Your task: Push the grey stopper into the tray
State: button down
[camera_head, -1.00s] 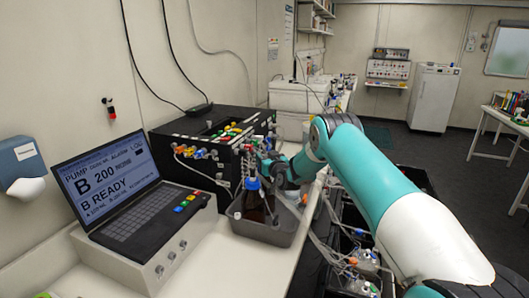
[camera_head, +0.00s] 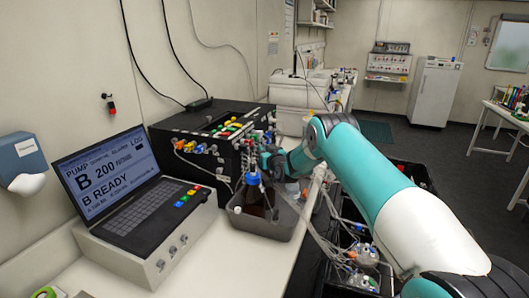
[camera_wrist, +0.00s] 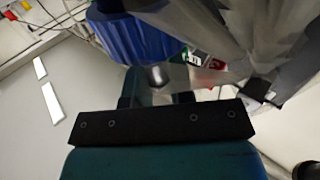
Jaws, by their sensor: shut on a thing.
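The grey tray (camera_head: 285,229) stands on the bench in the head view. A brown bottle (camera_head: 254,202) with a blue cap (camera_head: 252,179) stands upright in it. My gripper (camera_head: 262,160) is behind the bottle, near the black box's front, with its fingertips mostly hidden there. In the wrist view my gripper (camera_wrist: 157,92) is shut on a small grey piece, which looks like the grey stopper (camera_wrist: 157,76). The blue cap (camera_wrist: 135,38) is large and close beside it. The stopper cannot be made out in the head view.
A black box (camera_head: 215,150) with coloured fittings stands behind the tray. A pump console (camera_head: 125,195) with a screen is at the left. Tubes (camera_head: 318,228) hang over the bench's right edge, towards a dark crate of bottles (camera_head: 362,262).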

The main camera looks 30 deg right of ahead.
jog(key=shift+r, duration=0.15)
jog(key=shift+r, duration=0.5)
jog(key=shift+r, duration=0.15)
jog(key=shift+r, duration=0.45)
jog(key=shift+r, duration=0.15)
jog(key=shift+r+p, duration=0.4)
jog(key=shift+r, duration=1)
